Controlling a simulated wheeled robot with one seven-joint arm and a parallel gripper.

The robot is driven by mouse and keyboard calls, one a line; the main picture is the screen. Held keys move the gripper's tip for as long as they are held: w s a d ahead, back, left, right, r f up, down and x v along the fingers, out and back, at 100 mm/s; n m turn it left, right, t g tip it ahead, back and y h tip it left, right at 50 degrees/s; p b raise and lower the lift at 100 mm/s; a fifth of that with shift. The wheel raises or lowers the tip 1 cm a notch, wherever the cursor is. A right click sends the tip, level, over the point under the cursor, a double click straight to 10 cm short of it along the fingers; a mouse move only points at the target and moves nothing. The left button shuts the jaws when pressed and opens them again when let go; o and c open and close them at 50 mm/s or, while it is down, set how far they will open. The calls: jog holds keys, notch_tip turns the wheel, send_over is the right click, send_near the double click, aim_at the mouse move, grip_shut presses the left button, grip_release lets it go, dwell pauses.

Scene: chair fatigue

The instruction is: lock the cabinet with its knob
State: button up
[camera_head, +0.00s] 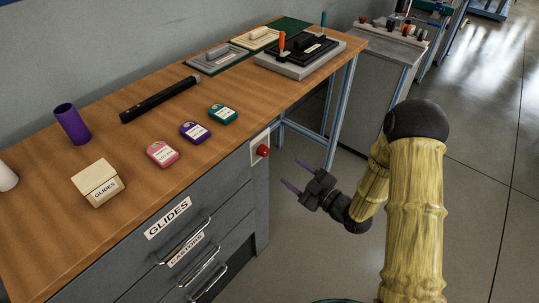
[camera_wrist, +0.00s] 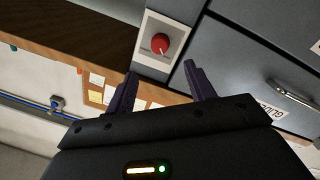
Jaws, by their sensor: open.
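The knob (camera_head: 263,151) is small, red and round, on a pale plate at the upper right end of the grey drawer cabinet (camera_head: 232,190), just under the tabletop. In the wrist view the red knob (camera_wrist: 160,43) sits on its white plate (camera_wrist: 158,62), beyond the fingertips and roughly between them. My gripper (camera_head: 289,173) has two purple fingers spread open and empty. In the head view it is in the air to the right of the knob, apart from it. The fingers also show in the wrist view (camera_wrist: 160,74). The knob's marking is too small to read.
The cabinet front has drawers with bar handles (camera_head: 187,241), labelled GLIDES and CASTORS; a lower compartment looks dark. The wooden tabletop (camera_head: 150,135) holds a GLIDES box (camera_head: 98,183), a purple cylinder (camera_head: 72,124) and a black bar (camera_head: 160,99).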

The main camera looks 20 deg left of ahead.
aim_at(266, 153)
jog(key=x, duration=1)
jog(key=shift+w+a, duration=0.15)
jog(key=shift+a, duration=0.2)
jog(key=c, duration=1)
